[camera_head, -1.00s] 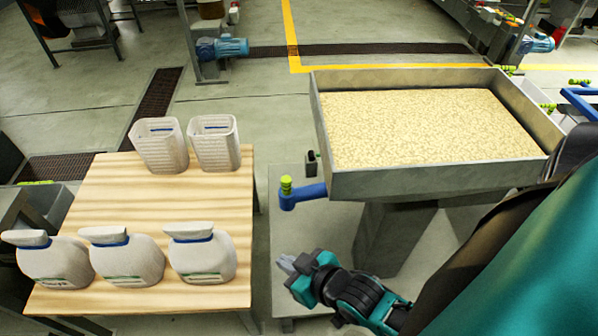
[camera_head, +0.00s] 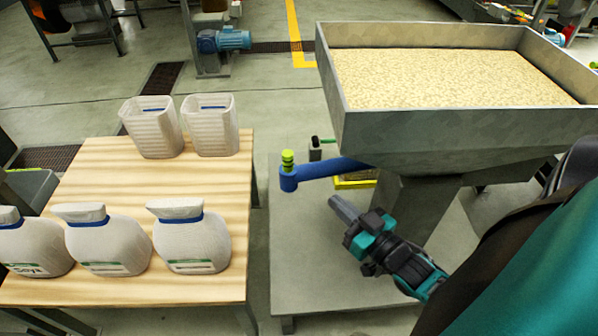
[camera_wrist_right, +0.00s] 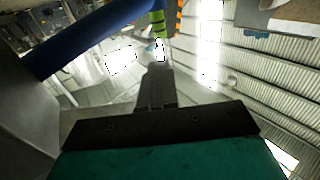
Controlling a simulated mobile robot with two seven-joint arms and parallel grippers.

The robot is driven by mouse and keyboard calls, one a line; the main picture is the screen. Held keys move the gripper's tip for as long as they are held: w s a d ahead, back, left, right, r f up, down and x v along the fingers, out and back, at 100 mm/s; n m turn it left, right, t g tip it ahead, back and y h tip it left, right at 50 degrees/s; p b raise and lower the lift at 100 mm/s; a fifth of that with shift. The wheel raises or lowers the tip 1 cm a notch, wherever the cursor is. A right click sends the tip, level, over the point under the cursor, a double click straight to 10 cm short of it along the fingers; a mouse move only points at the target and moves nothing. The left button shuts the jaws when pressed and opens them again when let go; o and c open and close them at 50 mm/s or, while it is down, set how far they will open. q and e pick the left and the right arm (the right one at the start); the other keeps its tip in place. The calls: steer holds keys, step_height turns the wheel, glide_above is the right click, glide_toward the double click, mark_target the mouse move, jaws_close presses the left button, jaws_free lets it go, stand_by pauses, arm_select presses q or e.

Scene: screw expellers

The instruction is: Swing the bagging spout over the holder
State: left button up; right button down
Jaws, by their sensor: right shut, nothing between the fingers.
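The bagging spout appears to be the blue arm (camera_head: 325,172) reaching left from under the hopper, with a ribbed yellow-green knob (camera_head: 288,160) standing on its free end. My right gripper (camera_head: 337,204) is shut and empty, below and to the right of that end, apart from it in the head view. In the right wrist view the shut fingers (camera_wrist_right: 158,78) point toward the green knob (camera_wrist_right: 158,18), and the blue arm (camera_wrist_right: 95,38) crosses the upper left. I cannot make out the holder for certain; a yellow-edged part (camera_head: 355,183) shows partly below the blue arm. My left gripper is out of view.
The metal hopper (camera_head: 440,130), full of pale grain, stands over a grey base plate (camera_head: 305,270). A small black post with a green lever (camera_head: 315,149) is behind the blue arm.

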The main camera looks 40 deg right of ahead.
mark_target(291, 160)
steer(key=w+b, duration=0.1)
steer(key=w, duration=0.3)
steer(key=w+b, duration=0.1)
steer(key=w, duration=0.9)
steer(key=shift+a+b, duration=0.3)
steer(key=shift+b, duration=0.1)
